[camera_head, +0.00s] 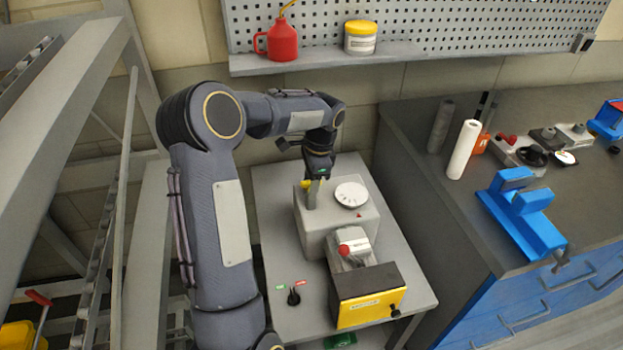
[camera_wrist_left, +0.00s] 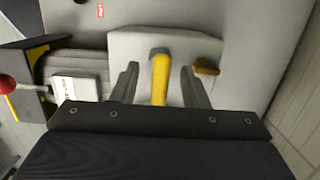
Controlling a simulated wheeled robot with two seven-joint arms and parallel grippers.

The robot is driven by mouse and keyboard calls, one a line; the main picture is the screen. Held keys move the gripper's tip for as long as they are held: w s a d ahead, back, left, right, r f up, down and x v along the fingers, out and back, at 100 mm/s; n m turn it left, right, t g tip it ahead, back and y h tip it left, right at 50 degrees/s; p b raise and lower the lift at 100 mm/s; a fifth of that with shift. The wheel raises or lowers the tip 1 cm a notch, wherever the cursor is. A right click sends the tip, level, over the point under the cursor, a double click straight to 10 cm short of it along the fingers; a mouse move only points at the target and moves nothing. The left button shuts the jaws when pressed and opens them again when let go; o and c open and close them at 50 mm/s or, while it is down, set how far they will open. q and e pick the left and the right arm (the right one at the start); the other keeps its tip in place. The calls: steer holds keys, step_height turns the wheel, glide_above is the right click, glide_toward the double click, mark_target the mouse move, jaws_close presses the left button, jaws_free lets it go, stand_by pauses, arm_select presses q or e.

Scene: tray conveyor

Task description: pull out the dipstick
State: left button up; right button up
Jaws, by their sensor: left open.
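The dipstick's yellow handle (camera_wrist_left: 160,78) lies between the two fingers of my left gripper (camera_wrist_left: 158,85) in the left wrist view. A gap shows on each side of it, so the fingers are open around it without visible contact. In the head view a bit of the yellow handle (camera_head: 305,184) shows beside my left gripper (camera_head: 317,180), above the grey machine housing (camera_head: 313,236). The dipstick's lower part is hidden. My right gripper is in neither view.
A white dial (camera_head: 350,195) and a red-knobbed lever (camera_head: 345,249) are close by on the machine. A yellow-and-black box (camera_head: 370,303) stands at its front. An orange-yellow knob (camera_wrist_left: 207,68) is beside the right finger in the wrist view. A bench with a blue vise (camera_head: 525,222) stands right.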

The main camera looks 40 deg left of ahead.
arm_select(q)
jaws_close()
steer(key=shift+r, duration=0.2)
steer(key=shift+r+p, duration=2.4)
steer(key=shift+r, duration=0.25)
steer(key=shift+r, duration=0.1)
step_height(320, 180, up, 4)
steer(key=p, duration=0.3)
steer(key=shift+p, duration=0.35)
